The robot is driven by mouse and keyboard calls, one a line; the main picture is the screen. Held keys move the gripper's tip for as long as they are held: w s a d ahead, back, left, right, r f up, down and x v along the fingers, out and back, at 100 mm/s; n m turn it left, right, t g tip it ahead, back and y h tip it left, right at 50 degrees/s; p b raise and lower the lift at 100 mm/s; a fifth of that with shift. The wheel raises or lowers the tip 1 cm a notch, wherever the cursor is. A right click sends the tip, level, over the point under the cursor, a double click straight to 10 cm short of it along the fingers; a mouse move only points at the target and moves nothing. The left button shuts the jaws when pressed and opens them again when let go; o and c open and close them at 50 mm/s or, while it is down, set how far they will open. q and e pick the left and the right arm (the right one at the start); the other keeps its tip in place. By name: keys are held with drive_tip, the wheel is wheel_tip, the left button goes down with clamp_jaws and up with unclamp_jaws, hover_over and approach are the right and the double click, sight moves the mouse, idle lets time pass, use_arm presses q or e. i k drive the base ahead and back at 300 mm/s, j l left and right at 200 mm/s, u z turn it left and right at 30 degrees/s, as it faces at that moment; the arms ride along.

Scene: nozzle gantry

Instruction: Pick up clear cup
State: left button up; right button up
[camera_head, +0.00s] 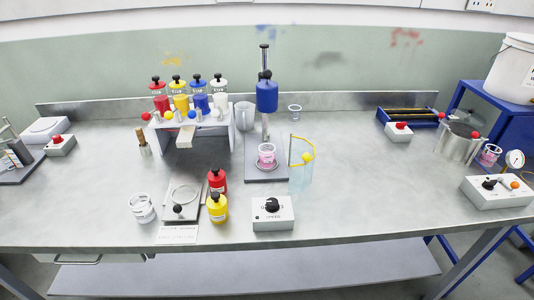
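Several clear vessels stand on the grey bench (350,205), and I cannot tell which one is the task's cup. A small clear cup (295,112) stands at the back, right of the blue mixer. A clear cup with pink contents (267,156) stands on the mixer's base plate, under the blue mixer head (267,95). Another clear cup with pink contents (490,155) is at the far right, beside a steel pot. A clear jar-like vessel (142,209) stands at the front left. Neither of my grippers is in view.
A clear curved guard with a yellow rim (302,175) stands right of the mixer. Red (217,181) and yellow (217,208) bottles and a control box (273,214) stand in front. A nozzle rack (190,125) is at left. The bench right of centre is clear.

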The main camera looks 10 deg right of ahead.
sight(266, 151)
drive_tip(key=k+z, duration=0.15)
drive_tip(key=z, duration=0.2)
drive_tip(key=k+l+z, duration=0.1)
drive_tip(key=z, duration=0.3)
drive_tip(key=k+l+z, duration=0.1)
drive_tip(key=z, duration=0.25)
drive_tip(key=k, duration=0.05)
